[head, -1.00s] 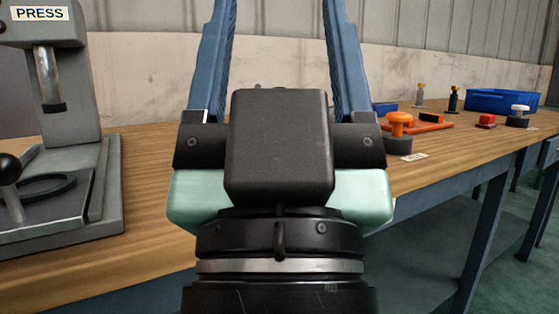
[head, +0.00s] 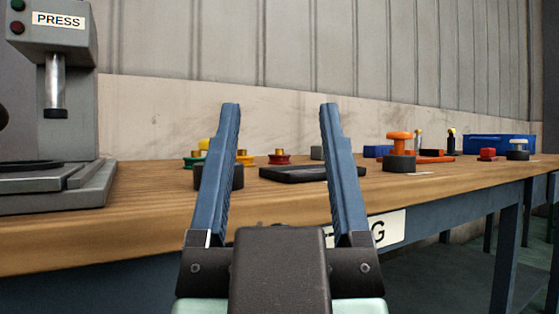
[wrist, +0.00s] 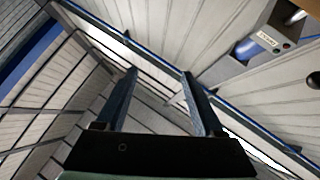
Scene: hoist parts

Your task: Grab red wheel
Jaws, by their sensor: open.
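The red wheel (head: 280,157), with a gold hub on top, sits on the wooden bench in the head view, just behind a flat black plate. My gripper (head: 280,108) is open and empty, its two blue fingers pointing up and away. In the head view the wheel appears between the fingers but stands farther off on the bench, apart from them. In the wrist view my gripper (wrist: 158,74) is open against walls and ceiling, and no wheel shows there.
A grey press (head: 62,100) stands at the left. The black plate (head: 290,174) lies before the wheel. Green and yellow parts stand left of it, partly behind a finger. The bench's front edge is close.

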